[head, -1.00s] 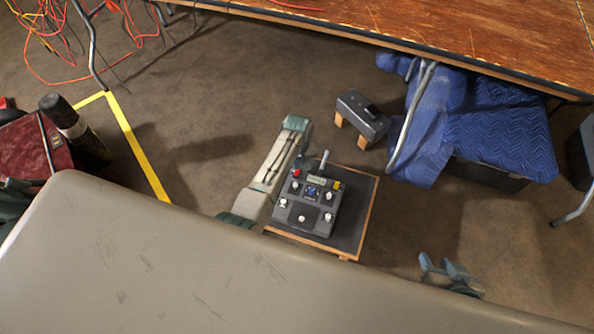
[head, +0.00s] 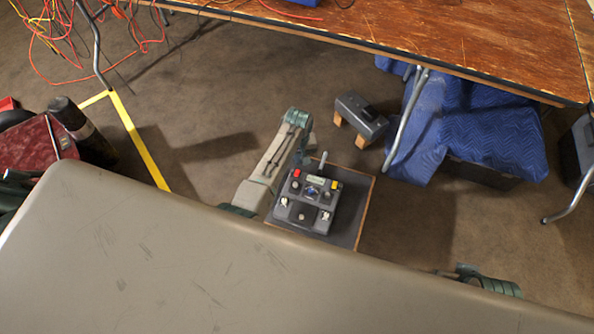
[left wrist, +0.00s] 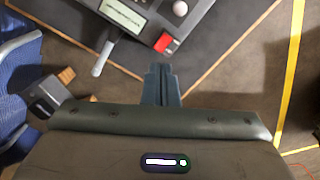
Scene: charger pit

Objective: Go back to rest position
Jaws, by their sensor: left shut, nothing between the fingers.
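My left gripper (left wrist: 161,82) is shut and empty in the left wrist view, its fingers pointing at the dark top of a small stand. In the head view my left arm reaches up beside a grey control box with knobs and buttons (head: 307,205), and the left gripper (head: 304,156) is small and partly hidden by its wrist. The box sits on the wood-edged stand (head: 352,222) and also shows in the left wrist view (left wrist: 150,22). Part of my right arm shows at the lower right of the head view; its fingers are not visible.
A large grey surface (head: 200,265) fills the foreground. A wooden table (head: 400,25) spans the back. A dark block on wooden feet (head: 362,115) and blue padded covers (head: 490,135) lie beyond the stand. Orange cables (head: 45,40) are at upper left. Open floor lies left of the stand.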

